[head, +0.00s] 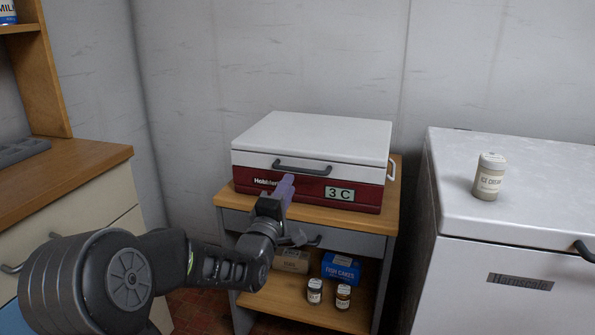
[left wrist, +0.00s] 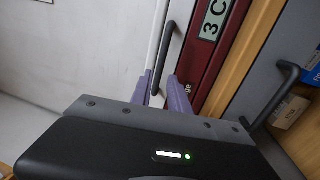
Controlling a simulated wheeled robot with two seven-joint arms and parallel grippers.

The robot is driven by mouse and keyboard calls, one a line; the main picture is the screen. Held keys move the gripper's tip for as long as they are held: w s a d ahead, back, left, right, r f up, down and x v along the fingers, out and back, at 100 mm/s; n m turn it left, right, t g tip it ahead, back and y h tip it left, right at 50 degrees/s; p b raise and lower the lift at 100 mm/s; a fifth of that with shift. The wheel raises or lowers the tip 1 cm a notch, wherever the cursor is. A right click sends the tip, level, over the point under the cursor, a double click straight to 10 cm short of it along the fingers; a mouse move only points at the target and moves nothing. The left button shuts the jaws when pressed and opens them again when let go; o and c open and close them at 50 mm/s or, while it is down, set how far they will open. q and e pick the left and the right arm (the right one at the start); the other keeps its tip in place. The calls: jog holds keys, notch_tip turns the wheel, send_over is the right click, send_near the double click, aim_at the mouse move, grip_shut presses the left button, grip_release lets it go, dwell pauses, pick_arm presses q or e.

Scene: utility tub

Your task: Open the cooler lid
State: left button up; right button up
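The cooler (head: 310,188) has a dark red body with a "3 C" display and stands on a wooden-topped cabinet. Its white lid (head: 315,135) is down and shut. A dark grey bar handle (head: 302,166) sits on the lid's front edge. My left gripper (head: 285,186) has purple fingers and is in front of the cooler, just below the handle's left end. In the left wrist view my left gripper (left wrist: 161,88) is open, its fingers apart, with one end of the handle (left wrist: 166,50) showing between or just beyond them. I cannot tell whether they touch. My right gripper is not in view.
A white chest freezer (head: 510,225) with an ice cream jar (head: 489,178) on top stands at the right. A wooden-topped counter (head: 60,180) is at the left. The cabinet shelf (head: 300,300) below holds boxes and jars. A wall is close behind the cooler.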

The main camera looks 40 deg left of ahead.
aim_at(296, 171)
pick_arm(q)
jog(key=shift+b+x, duration=0.35)
jog(key=shift+x, duration=3.5)
jog(key=shift+c, duration=0.5)
grip_shut()
